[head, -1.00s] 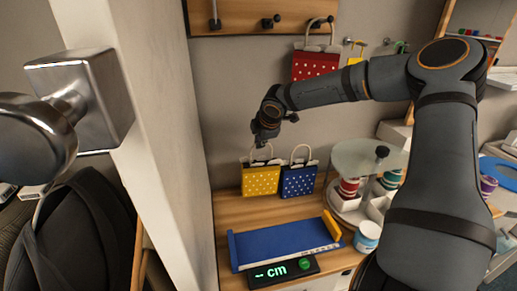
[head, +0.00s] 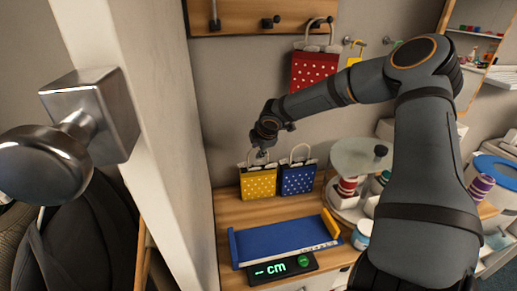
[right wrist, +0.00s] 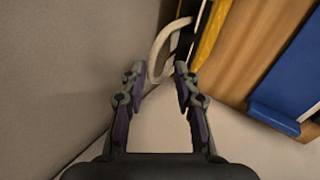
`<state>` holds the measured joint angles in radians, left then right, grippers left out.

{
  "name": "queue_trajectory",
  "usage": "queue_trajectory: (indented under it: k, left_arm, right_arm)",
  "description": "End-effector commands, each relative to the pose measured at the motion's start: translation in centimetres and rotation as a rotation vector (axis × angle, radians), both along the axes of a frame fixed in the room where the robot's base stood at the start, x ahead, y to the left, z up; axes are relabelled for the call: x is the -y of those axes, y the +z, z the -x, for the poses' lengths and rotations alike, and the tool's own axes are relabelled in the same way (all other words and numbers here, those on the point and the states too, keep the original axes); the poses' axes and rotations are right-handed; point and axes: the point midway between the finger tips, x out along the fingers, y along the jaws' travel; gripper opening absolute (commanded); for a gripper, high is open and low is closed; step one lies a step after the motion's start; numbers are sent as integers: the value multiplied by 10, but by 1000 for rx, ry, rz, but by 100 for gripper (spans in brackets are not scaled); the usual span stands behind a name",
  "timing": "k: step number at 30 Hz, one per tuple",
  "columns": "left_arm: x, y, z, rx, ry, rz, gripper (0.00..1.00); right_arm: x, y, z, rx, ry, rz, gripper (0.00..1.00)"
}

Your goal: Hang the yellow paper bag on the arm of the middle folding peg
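The yellow paper bag (head: 257,184) with white dots stands upright on the wooden counter, its pale handle loop upward. My right gripper (head: 262,152) is at the top of this handle, pointing down. In the right wrist view, my right gripper (right wrist: 157,72) is open, with the pale handle (right wrist: 160,48) just beyond and between its fingertips; the yellow bag's edge (right wrist: 211,32) shows to the right. The middle folding peg (head: 268,22) is on the wooden board (head: 240,20) above and carries no bag. My left gripper is not in view.
A blue dotted bag (head: 298,180) stands close right of the yellow one. A red dotted bag (head: 314,72) hangs from the right peg. A blue tray (head: 282,240) and a cm display (head: 282,269) lie in front. A white wall edge (head: 165,130) rises at left.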

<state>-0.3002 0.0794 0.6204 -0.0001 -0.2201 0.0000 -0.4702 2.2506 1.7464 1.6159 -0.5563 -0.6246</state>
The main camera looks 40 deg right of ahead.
Motion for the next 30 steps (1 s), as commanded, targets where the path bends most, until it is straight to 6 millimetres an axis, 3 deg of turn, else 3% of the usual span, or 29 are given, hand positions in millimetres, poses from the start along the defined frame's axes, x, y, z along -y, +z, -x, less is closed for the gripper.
queue_trajectory:
  k: [5, 18, 24, 30]
  left_arm:
    - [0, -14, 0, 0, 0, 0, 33]
    - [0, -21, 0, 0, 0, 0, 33]
    - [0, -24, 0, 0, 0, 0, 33]
    - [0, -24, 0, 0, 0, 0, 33]
  right_arm:
    - [0, -9, 0, 1, 0, 0, 31]
    - [-12, 66, 41, 8, 1, -3, 31]
    - [-15, 83, 51, 2, 0, -1, 31]
    - [-15, 85, 53, 0, 0, 2, 31]
